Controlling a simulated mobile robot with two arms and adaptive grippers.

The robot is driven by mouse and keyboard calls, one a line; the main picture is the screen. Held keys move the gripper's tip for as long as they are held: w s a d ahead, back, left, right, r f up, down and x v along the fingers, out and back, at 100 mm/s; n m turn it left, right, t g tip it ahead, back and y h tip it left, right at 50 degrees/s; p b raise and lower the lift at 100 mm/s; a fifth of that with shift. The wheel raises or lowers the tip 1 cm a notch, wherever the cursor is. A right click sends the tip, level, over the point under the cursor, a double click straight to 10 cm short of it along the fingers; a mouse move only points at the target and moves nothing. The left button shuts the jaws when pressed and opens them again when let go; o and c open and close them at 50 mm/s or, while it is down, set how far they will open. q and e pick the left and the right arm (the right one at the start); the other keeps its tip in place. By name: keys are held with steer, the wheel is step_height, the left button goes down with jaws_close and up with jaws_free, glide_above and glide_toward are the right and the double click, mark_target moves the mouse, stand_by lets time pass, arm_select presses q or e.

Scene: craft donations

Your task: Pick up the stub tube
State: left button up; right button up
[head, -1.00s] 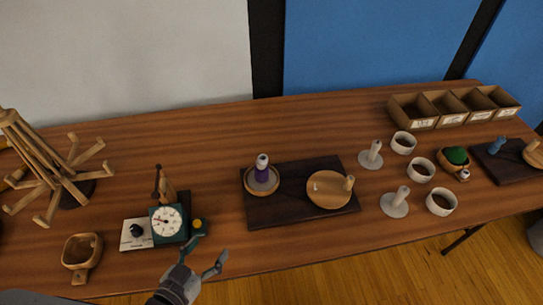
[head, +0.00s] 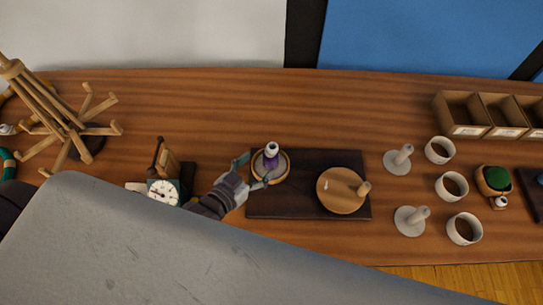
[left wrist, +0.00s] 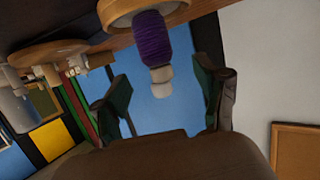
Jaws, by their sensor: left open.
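The stub tube, seemingly the white tube wound with purple (head: 271,157), stands upright on a round wooden dish (head: 286,168) at the left end of a dark board (head: 300,208). My left gripper (head: 254,171) is open, close at the left of the tube, with its fingers pointing toward it. In the left wrist view the purple winding (left wrist: 151,36) and white end of the tube show between the two open fingers (left wrist: 163,90), which look empty. I cannot tell whether a finger touches the tube or dish. My right gripper is out of view.
A round wooden lid with a peg (head: 338,192) lies on the board's right side. White stands (head: 398,160) and white cups (head: 439,150) are further right. A dial scale (head: 163,192) is left of my gripper. A wooden rack (head: 60,115) stands far left. The table behind the board is clear.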

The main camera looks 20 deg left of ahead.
mark_target(267, 158)
arm_select(q)
steer(key=shift+w+d+f, duration=0.1)
steer(key=shift+w+d, duration=0.1)
steer(key=shift+w, duration=0.3)
steer(key=shift+w+d, duration=0.15)
steer(key=shift+w, duration=0.35)
steer(key=p+x, duration=0.1)
steer(key=x, duration=0.2)
steer(key=shift+w+d+f, duration=0.15)
steer(key=shift+w+d, duration=0.05)
steer(key=shift+w, duration=0.1)
steer(key=shift+w+d+f, duration=0.1)
steer(key=shift+w, duration=0.15)
steer(key=shift+c, duration=0.4)
steer(key=c, duration=1)
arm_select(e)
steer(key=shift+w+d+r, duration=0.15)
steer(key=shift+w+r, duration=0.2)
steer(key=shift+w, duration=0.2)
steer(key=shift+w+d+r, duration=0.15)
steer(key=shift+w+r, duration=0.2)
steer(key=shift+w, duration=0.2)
